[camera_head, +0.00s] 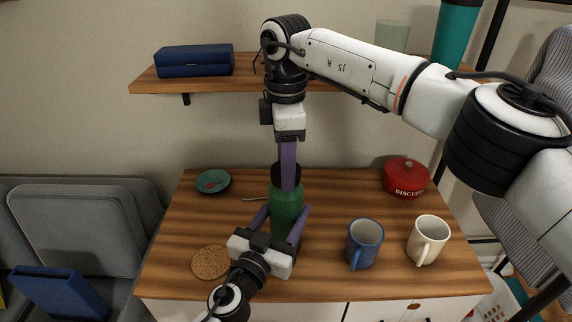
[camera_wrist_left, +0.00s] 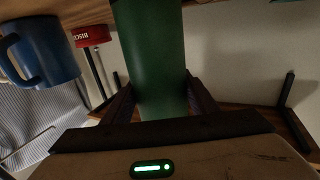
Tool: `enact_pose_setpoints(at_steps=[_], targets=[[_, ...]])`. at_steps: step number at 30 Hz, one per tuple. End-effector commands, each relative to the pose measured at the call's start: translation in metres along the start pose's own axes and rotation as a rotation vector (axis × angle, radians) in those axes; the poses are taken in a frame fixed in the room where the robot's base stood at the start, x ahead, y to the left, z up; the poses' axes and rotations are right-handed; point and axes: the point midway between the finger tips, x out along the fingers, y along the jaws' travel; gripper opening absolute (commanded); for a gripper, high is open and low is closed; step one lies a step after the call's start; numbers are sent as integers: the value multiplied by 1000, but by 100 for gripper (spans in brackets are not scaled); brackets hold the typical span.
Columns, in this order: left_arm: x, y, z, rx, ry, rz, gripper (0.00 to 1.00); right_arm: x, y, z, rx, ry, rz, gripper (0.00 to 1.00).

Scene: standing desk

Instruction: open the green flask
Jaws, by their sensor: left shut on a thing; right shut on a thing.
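The green flask (camera_head: 286,209) stands upright on the wooden desk top, with a dark cap (camera_head: 277,171) at its top. My left gripper (camera_head: 283,219) is low at the front of the flask, shut on its green body with one purple finger on each side. The flask body also fills the middle of the left wrist view (camera_wrist_left: 152,55), between the fingers. My right gripper (camera_head: 288,172) reaches down from above and is shut on the cap. Its fingers hide part of the cap.
A blue mug (camera_head: 364,243) and a cream mug (camera_head: 428,240) stand right of the flask. A red biscuit tin (camera_head: 405,177) is at the back right. A cork coaster (camera_head: 210,262) and a teal dish (camera_head: 212,181) lie left. A shelf (camera_head: 140,84) with a blue case (camera_head: 194,61) hangs behind.

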Motion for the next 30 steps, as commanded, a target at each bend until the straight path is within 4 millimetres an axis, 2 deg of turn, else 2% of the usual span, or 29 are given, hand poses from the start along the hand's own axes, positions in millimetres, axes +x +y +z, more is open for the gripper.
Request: enact_pose_setpoints(at_steps=[30], targets=[[0, 0, 1, 2, -1, 1, 0, -2, 0, -1, -2270, -2, 1, 18]])
